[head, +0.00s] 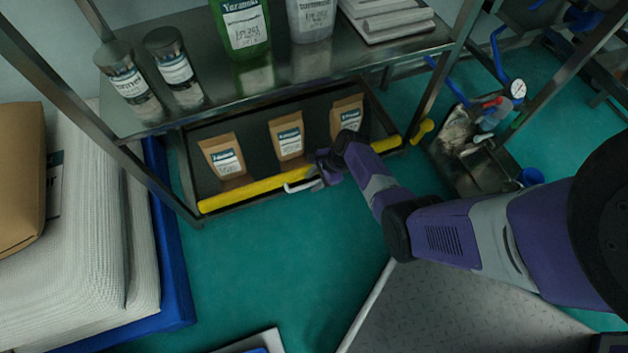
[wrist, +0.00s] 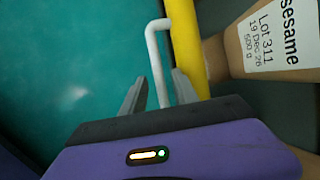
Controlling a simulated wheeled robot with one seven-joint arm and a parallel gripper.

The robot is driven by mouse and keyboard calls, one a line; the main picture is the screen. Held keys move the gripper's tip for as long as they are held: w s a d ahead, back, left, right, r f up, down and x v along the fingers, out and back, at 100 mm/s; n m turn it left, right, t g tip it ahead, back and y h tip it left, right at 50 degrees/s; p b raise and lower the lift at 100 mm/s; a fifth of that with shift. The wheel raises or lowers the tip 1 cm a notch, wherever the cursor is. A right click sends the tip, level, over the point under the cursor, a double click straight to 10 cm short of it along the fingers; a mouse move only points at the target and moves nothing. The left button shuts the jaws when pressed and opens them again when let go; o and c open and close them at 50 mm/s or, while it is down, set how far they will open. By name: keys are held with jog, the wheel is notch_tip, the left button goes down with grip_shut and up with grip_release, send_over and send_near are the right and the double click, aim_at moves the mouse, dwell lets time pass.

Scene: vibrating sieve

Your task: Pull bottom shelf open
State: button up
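The bottom shelf is a dark tray with a yellow front bar (head: 245,191) and a white handle (head: 300,186) on that bar. Three brown paper pouches stand in it, one of them in the middle (head: 287,139). My gripper (head: 318,180) is at the handle in the head view, low in front of the bar. In the wrist view, my gripper (wrist: 159,82) is open, with a finger on each side of the white handle (wrist: 153,55). The yellow bar (wrist: 187,45) runs just right of the fingers. A pouch labelled sesame (wrist: 275,45) is beyond it.
The upper shelf (head: 205,92) holds tins, bags and a white stack. White sacks (head: 85,225) on a blue pallet (head: 172,240) stand at the left. Pipes and a gauge (head: 518,89) are at the right. The green floor (head: 270,260) before the shelf is clear.

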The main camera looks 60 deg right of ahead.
grip_shut()
dwell(1.3)
